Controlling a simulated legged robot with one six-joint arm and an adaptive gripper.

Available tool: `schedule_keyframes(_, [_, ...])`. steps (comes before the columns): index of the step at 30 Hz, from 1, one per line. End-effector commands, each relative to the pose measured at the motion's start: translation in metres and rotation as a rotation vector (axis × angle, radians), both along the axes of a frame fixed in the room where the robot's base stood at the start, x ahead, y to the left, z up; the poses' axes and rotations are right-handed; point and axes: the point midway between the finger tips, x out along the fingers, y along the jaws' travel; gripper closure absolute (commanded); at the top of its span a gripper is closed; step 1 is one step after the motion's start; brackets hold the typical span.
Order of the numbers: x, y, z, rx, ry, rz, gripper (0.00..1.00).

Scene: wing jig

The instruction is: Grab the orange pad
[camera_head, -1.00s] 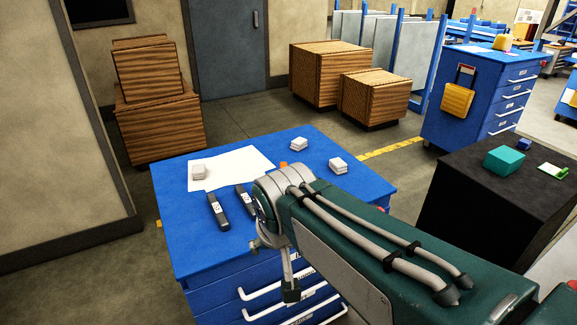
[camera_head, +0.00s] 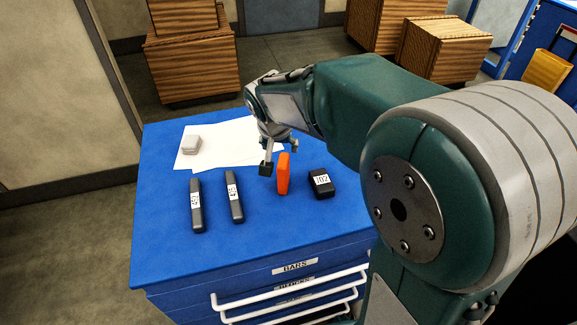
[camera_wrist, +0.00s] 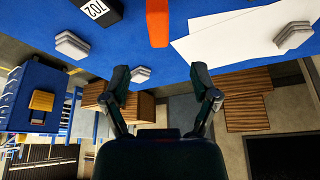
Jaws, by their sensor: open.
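The orange pad (camera_head: 283,174) stands upright on the blue cabinet top (camera_head: 170,255), between the dark bars and a black block. My gripper (camera_head: 281,161) is just behind and above the pad in the head view, pointing down. In the wrist view the pad (camera_wrist: 157,22) shows at the top middle, beyond the fingertips. My gripper (camera_wrist: 160,72) is open there, with its two fingers spread and nothing between them. I cannot tell how high the fingertips are above the cabinet top.
Two dark labelled bars (camera_head: 196,205) lie left of the pad. A black block (camera_head: 321,184) labelled 702 is close to its right. White sheets (camera_head: 237,137) and a grey stacked piece (camera_head: 192,145) lie behind. Drawer handles (camera_head: 290,285) stick out in front.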

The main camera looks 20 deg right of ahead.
Motion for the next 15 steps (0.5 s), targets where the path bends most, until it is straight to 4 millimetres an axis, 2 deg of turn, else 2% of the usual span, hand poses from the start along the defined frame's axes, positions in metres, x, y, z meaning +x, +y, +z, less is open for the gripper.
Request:
schedule_keyframes(4, [0.008, -0.005, -0.026, 0.0, 0.007, -0.001, 0.23])
schedule_keyframes(11, [0.015, -0.01, -0.045, 0.003, 0.003, -0.001, 0.23])
schedule_keyframes(15, [0.02, -0.014, -0.064, 0.002, 0.006, 0.0, 0.23])
